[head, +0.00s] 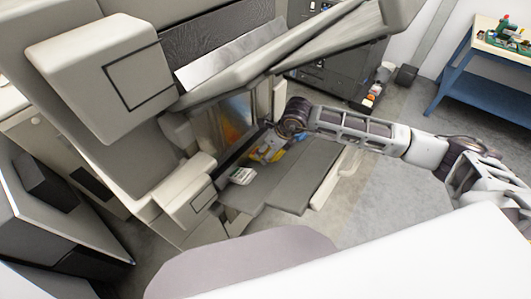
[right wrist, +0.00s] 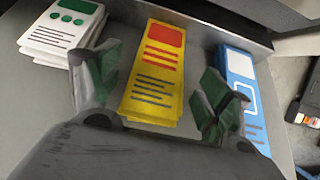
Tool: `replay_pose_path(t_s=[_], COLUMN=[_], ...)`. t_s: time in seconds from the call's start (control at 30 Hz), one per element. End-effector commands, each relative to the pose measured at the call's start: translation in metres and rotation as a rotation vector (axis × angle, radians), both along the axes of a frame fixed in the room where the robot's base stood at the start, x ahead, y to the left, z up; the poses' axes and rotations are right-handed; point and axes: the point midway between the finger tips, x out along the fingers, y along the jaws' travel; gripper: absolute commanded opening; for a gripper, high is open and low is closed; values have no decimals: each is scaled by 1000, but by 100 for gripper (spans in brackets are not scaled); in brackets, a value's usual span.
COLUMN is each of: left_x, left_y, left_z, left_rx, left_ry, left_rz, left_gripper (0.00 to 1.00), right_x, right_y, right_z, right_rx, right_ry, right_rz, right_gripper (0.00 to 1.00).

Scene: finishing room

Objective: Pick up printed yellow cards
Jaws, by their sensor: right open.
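A stack of yellow cards (right wrist: 160,62) with a red block and printed lines lies on a grey tray in the right wrist view. It is partly visible in the head view (head: 264,153), below my right gripper (head: 277,139). In the right wrist view the fingers of my right gripper (right wrist: 163,84) are apart, one on each side of the yellow stack, with nothing held between them. My left gripper is not in view.
White cards with green print (right wrist: 62,28) lie left of the yellow stack, and blue-and-white cards (right wrist: 238,68) lie right of it. The grey tray (head: 285,185) sits under the overhanging machine housing (head: 100,70). A blue-legged table (head: 480,75) stands at far right.

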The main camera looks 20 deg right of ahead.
Motion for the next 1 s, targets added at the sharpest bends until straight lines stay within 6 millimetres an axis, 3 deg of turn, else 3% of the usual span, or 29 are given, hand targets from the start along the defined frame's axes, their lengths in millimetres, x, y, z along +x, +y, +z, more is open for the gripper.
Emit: replay_pose_path(t_s=[0.13,0.47,0.9,1.0], left_x=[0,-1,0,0], left_y=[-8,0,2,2], left_z=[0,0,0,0], left_rx=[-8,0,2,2], left_ry=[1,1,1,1], left_rz=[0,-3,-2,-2], left_gripper=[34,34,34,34], right_x=[1,1,1,1], right_y=[0,0,0,0], right_z=[-1,-1,-1,0], right_rx=[0,0,0,0], right_ry=[0,-1,-2,-2], right_rz=[0,1,1,1], right_gripper=[79,79,22,20])
